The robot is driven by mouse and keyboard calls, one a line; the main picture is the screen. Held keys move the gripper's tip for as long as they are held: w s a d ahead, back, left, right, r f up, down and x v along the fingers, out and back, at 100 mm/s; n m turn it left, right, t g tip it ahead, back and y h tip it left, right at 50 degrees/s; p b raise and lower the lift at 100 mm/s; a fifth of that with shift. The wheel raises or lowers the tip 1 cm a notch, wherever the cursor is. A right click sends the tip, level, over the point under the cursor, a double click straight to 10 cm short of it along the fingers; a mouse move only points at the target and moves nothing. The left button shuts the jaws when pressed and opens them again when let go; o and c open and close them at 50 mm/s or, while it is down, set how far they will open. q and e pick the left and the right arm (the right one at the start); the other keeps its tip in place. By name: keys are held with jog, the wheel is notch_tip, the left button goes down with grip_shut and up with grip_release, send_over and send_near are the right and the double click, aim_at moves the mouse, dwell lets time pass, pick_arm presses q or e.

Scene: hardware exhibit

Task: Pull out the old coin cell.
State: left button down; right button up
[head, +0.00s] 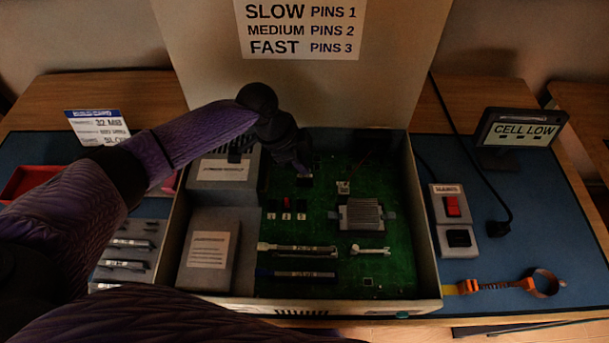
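The green circuit board (390,268) lies inside the open grey case. My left arm reaches over the case from the left, and my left gripper (302,168) points down at the back middle part of the board. Its fingers are dark and small, so I cannot tell whether they are open or hold anything. A dark part (305,181) shows on the board just below the fingertips. I cannot make out the coin cell; it may be hidden behind the gripper. The display (522,130) at the right reads "CELL LOW". My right gripper is not in view.
The case's raised lid (300,95) stands behind the board. Two labelled grey boxes (208,260) fill the case's left side. A finned heatsink (361,214) stands on the board. A red-switch box (452,205) and an orange wrist strap (495,285) lie on the blue mat.

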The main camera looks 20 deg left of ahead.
pick_arm(q)
notch_tip(320, 180, up, 5)
jog(key=p, duration=0.5)
jog(key=shift+r, duration=0.2)
jog(key=shift+f, duration=0.1)
dwell(0.4)
